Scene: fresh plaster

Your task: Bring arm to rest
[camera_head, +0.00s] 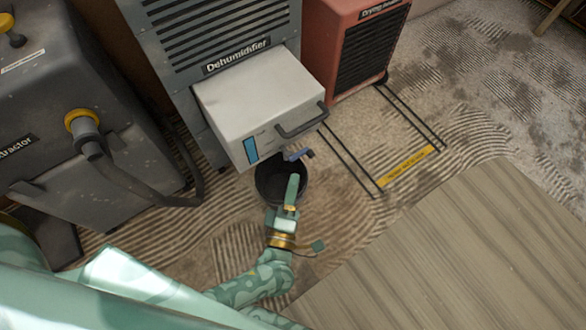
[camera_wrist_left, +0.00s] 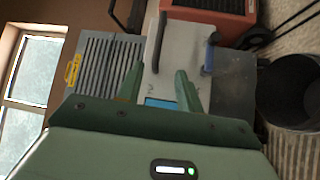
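My left arm (camera_head: 240,290) reaches in from the lower left of the head view. Its gripper (camera_head: 291,188) is over the dark bucket, in front of the dehumidifier. In the left wrist view the two green fingers (camera_wrist_left: 160,85) stand apart with nothing held between them. Behind them is the white tank (camera_head: 258,95) with its dark handle and blue window; it also shows in the wrist view (camera_wrist_left: 185,45). My right gripper is in neither view.
The grey dehumidifier (camera_head: 180,60) stands behind the tank, with a red drying machine (camera_head: 345,60) to its right. A black bucket (camera_head: 268,188) is below the tank. A grey extractor (camera_head: 60,110) with a hose is at left. A floor frame (camera_head: 408,166) and wooden board (camera_head: 460,250) lie right.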

